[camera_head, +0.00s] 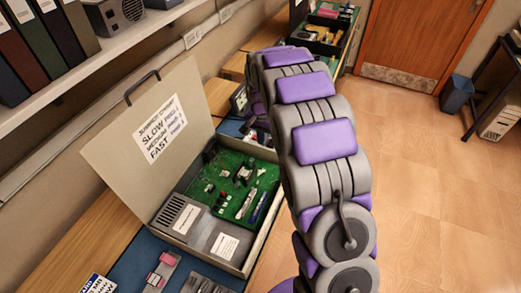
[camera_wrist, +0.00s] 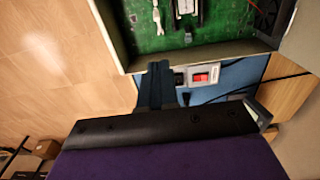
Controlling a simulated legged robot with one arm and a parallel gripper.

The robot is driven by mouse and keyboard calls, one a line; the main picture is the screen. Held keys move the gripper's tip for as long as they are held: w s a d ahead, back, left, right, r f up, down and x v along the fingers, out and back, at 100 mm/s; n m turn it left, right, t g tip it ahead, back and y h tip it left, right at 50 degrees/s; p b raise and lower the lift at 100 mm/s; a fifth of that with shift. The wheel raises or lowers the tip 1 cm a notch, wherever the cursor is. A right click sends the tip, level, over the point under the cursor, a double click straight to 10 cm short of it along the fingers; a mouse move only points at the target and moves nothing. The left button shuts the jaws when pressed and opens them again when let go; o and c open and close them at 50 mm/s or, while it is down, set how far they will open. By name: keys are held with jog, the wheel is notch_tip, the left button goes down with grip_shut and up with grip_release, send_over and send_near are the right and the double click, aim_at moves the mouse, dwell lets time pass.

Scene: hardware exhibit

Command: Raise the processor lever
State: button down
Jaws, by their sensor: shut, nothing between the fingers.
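The green circuit board (camera_head: 230,185) lies in an open case (camera_head: 262,240) with its lid raised. Small parts sit on the board, but I cannot pick out the processor lever among them. In the wrist view, the board (camera_wrist: 200,38) shows at the top, with a white part (camera_wrist: 186,6) and dark slots at its upper edge. My gripper (camera_wrist: 157,72) is shut and empty, its fingertips close to the near wall of the case (camera_wrist: 190,58), outside the board area. In the head view my arm hides the gripper.
A red-buttoned block (camera_wrist: 204,76) sits on the blue mat (camera_wrist: 228,84) beside the case wall, close to my fingers. The case lid (camera_head: 150,125) stands up at the left. A shelf with binders (camera_head: 50,35) hangs above. Open floor (camera_head: 430,190) lies to the right.

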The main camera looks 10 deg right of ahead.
jog(key=b, duration=0.2)
send_over(259, 172)
jog(key=w+d, duration=0.2)
jog(key=w, duration=0.1)
notch_tip(259, 172, down, 8)
jog(key=f, duration=0.1)
jog(key=s+f, duration=0.1)
jog(key=a+f, duration=0.1)
jog(key=shift+s+f, duration=0.2)
jog(key=shift+s+a+f+b, duration=0.2)
jog(key=shift+s+f+b, duration=0.05)
jog(key=shift+f+b, duration=0.2)
jog(key=shift+s, duration=0.1)
jog(key=shift+s+a+f+t+h, duration=0.3)
jog(key=shift+s+t+h, duration=0.2)
jog(key=shift+a+t, duration=0.15)
jog(key=shift+t, duration=0.15)
jog(key=shift+w, duration=0.1)
